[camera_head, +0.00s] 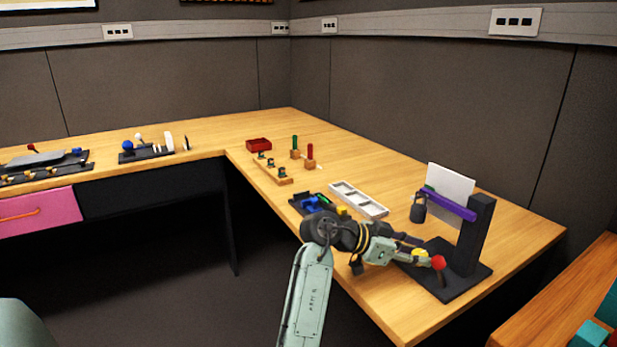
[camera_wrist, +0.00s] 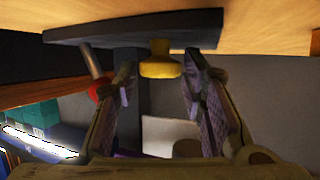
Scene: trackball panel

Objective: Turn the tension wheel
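A black stand (camera_head: 460,284) sits on the wooden desk, with an upright post, a purple arm (camera_head: 450,206) and a dark hanging weight (camera_head: 418,210). A yellow round knob (camera_head: 420,252), likely the tension wheel, is low on its base, partly hidden by my gripper (camera_head: 412,250). In the wrist view, the yellow knob (camera_wrist: 160,62) lies between the fingertips of my gripper (camera_wrist: 160,76), with a gap on each side. My gripper is open and holds nothing. A red-balled lever (camera_head: 438,263) stands close by; its red ball (camera_wrist: 98,89) is beside the left finger in the wrist view.
A white sheet (camera_head: 450,185) stands behind the purple arm. A white compartment tray (camera_head: 358,199), a dark tray with blue parts (camera_head: 310,204) and a wooden block with pegs (camera_head: 272,168) are farther back. A box with teal blocks (camera_head: 590,333) is at lower right.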

